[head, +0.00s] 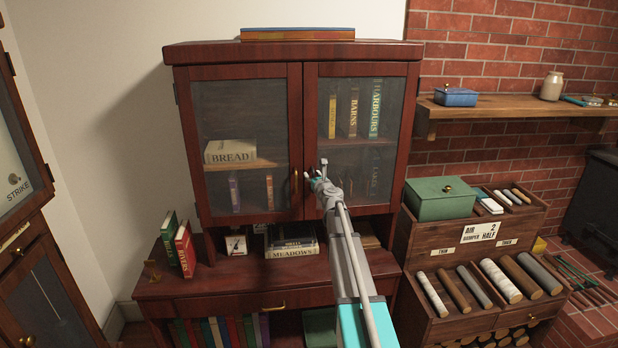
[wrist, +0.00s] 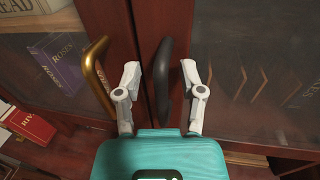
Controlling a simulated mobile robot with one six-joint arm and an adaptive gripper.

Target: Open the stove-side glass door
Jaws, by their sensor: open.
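The stove-side glass door (head: 345,160) is the right door of the dark red wooden cabinet and is shut. Books show behind its glass. Its dark curved handle (wrist: 163,70) stands near the seam between the doors in the wrist view; in the head view I cannot make it out behind my gripper. My gripper (head: 319,174) is in front of this door's inner edge. In the wrist view, its open fingers (wrist: 161,74) are on either side of the dark handle, with visible gaps. The left glass door (head: 240,120) is shut and has a brass handle (wrist: 95,77) left of my left finger.
The black stove (head: 597,205) stands at the far right. A wooden rack (head: 460,245) with rolls and a green box (head: 442,199) is right of the cabinet. Another cabinet is at the far left.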

